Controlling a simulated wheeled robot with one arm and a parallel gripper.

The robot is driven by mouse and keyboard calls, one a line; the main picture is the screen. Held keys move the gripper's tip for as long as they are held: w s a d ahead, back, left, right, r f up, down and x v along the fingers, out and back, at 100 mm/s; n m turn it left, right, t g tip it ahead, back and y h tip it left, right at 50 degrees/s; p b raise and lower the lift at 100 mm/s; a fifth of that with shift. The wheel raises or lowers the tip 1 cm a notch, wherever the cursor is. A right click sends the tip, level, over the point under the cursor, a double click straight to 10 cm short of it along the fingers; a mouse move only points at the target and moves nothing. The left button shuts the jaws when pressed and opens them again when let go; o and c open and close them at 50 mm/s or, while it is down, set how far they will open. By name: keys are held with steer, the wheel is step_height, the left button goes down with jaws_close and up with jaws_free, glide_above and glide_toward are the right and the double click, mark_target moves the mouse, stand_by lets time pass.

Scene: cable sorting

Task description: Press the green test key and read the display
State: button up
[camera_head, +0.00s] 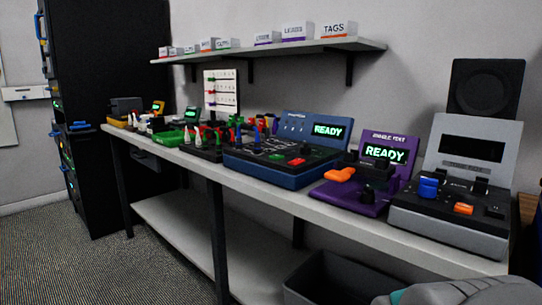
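A blue tester (262,172) stands on the bench with its lit display (328,130) reading READY in green. A small green patch (277,157) shows on its sloped top, near a red one; I cannot tell for sure that it is the green test key. A purple tester (357,197) to its right also has a display (385,153) reading READY, and an orange part on its front left. A grey tester (450,220) at the right has a dark display (470,148) and blue and orange parts. My gripper is not in view; only a grey part of my arm shows at bottom right.
The long grey bench (390,236) runs from far left to near right. Small coloured parts and a green tray (170,138) crowd its far half. A shelf (300,46) with labelled boxes hangs above. A dark bin (330,280) is below the bench. Carpeted floor is clear at left.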

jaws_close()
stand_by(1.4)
